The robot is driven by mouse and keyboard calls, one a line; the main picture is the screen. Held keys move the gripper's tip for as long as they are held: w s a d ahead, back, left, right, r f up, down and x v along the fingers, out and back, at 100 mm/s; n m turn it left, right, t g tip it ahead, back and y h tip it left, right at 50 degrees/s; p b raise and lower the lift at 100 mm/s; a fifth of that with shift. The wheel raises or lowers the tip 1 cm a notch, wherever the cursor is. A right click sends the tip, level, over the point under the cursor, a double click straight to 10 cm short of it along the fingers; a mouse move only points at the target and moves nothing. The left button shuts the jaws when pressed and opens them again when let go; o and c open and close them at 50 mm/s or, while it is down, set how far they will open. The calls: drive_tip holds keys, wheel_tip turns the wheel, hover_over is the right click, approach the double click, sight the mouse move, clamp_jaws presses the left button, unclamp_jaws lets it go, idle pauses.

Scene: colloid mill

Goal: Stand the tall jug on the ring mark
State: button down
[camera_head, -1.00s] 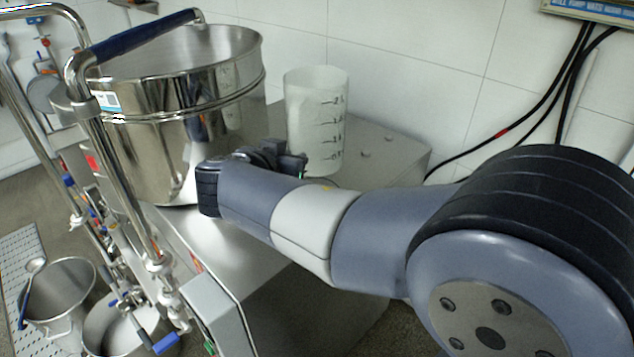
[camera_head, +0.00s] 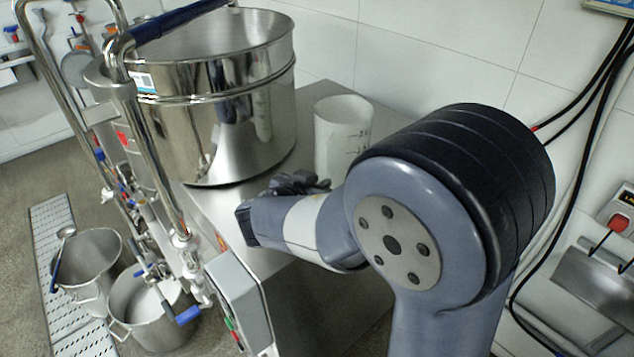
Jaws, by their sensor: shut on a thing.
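The tall jug (camera_head: 337,138) is translucent white with dark measuring marks on its side. It is upright, at the back of the steel machine top, right of the big steel pot. My gripper (camera_head: 322,184) is low at the jug's near side, shut on it, with the fingertips mostly hidden behind my own wrist. My arm hides the jug's base, so I cannot tell whether it touches the steel top. I cannot make out the ring mark in this view.
The big steel hopper pot (camera_head: 215,120) stands close left of the jug. A white tiled wall (camera_head: 430,50) is behind. Black cables (camera_head: 585,95) hang at the right. Two steel pots, one at the front (camera_head: 150,312), stand low at the left. A grey control box (camera_head: 240,290) is at the near edge.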

drive_tip(key=shift+f+b, duration=0.25)
drive_tip(key=shift+b, duration=0.3)
drive_tip(key=c, duration=1.3)
unclamp_jaws()
drive_tip(key=shift+r+p, duration=0.2)
drive_tip(key=shift+p, duration=0.1)
drive_tip(key=shift+r+p, duration=0.15)
drive_tip(key=shift+p, duration=0.15)
drive_tip(key=shift+s+a+r, duration=0.1)
drive_tip(key=shift+s+a, duration=0.05)
drive_tip(key=b+v, duration=0.4)
drive_tip(key=v, duration=0.7)
drive_tip(key=shift+s+a, duration=0.1)
drive_tip(key=shift+s, duration=0.15)
